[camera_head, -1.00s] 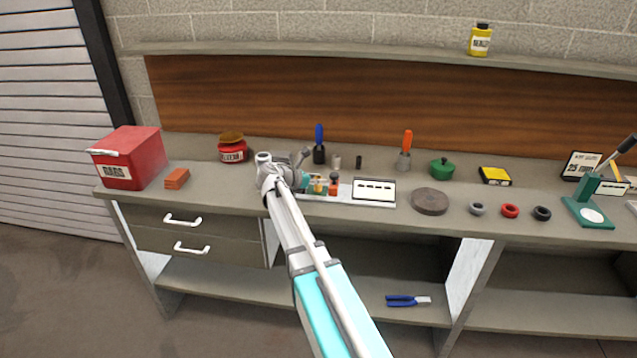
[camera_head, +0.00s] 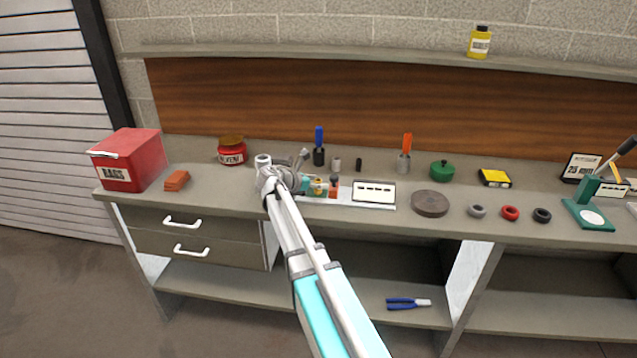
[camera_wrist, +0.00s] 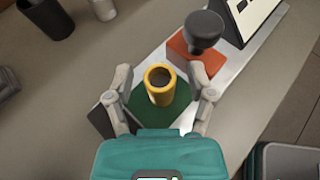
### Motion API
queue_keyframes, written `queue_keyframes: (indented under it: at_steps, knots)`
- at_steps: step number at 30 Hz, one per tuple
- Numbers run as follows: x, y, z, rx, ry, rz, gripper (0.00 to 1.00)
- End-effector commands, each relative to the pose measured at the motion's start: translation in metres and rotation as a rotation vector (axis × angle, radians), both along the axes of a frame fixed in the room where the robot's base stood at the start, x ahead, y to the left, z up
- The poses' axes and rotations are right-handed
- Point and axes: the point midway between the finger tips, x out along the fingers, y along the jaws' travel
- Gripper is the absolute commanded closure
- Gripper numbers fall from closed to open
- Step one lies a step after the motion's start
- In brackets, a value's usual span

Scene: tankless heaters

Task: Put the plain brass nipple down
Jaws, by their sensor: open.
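The plain brass nipple (camera_wrist: 160,87) is a yellow hollow tube. It stands upright on a dark green pad (camera_wrist: 178,113) in the wrist view, its open end facing the camera. It also shows small in the head view (camera_head: 318,187), beside my arm's end. My gripper (camera_wrist: 160,75) is open, with one finger on each side of the nipple and a visible gap to both. In the head view my gripper (camera_head: 305,184) is low over the bench and partly hidden by my arm.
An orange-red block with a dark round knob (camera_wrist: 205,32) stands close to the right finger on a pale strip. A white label card (camera_head: 374,191) sits further right. A grey cup (camera_head: 337,164) and a dark holder with blue handles (camera_head: 319,148) stand behind.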

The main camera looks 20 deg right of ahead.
Motion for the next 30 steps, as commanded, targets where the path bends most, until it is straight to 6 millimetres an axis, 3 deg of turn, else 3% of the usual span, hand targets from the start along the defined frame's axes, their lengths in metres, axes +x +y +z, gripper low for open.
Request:
queue_keyframes:
  at_steps: [8,24,30]
  knots:
    - [-0.002,0.009,0.008,0.000,0.000,0.001,0.30]
    - [-0.016,0.084,0.041,0.000,0.000,0.001,0.30]
    - [-0.020,0.102,0.047,0.000,0.000,0.000,0.30]
